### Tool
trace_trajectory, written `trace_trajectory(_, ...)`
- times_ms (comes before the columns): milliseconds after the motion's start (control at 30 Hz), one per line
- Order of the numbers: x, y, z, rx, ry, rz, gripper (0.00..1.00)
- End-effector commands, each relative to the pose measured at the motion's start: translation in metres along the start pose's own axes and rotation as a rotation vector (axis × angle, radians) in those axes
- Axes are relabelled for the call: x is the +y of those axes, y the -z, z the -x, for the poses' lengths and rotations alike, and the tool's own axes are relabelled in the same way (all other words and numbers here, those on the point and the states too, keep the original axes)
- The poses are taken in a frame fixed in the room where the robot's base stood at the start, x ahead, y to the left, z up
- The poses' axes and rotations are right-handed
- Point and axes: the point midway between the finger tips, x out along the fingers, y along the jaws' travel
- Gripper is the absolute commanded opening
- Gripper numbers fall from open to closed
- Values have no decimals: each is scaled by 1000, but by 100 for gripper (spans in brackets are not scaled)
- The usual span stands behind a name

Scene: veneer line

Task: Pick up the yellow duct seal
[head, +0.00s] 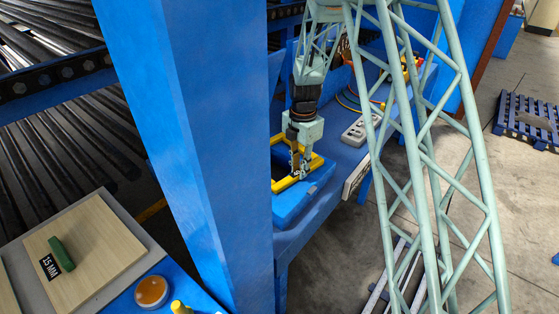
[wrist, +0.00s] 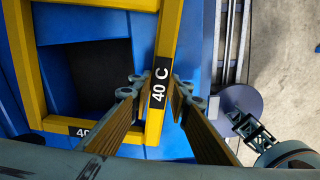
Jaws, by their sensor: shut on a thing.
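The yellow duct seal (wrist: 167,40) is a square yellow frame with black "40 C" labels. In the wrist view its right bar passes between the two fingers of my gripper (wrist: 160,90), which are shut on it. Through the frame I see a blue box (wrist: 55,25) with a dark square opening. In the head view my gripper (head: 299,173) points down at the near right side of the seal (head: 284,185), over the blue box (head: 305,200). Part of the seal is hidden behind a blue post. I cannot tell whether the seal touches the box.
A large blue post (head: 205,130) stands at the left of the box. A grey socket panel (head: 357,131) and coloured cables lie behind on the blue bench. At lower left, a green block (head: 61,254) sits on a wooden board (head: 105,245). Rollers run at upper left.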

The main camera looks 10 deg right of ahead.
Motion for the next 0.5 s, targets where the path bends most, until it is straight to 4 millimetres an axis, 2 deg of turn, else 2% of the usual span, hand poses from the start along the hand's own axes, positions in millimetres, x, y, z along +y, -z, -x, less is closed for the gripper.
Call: trace_trajectory(500,0,0,6,-1,-1,0,4)
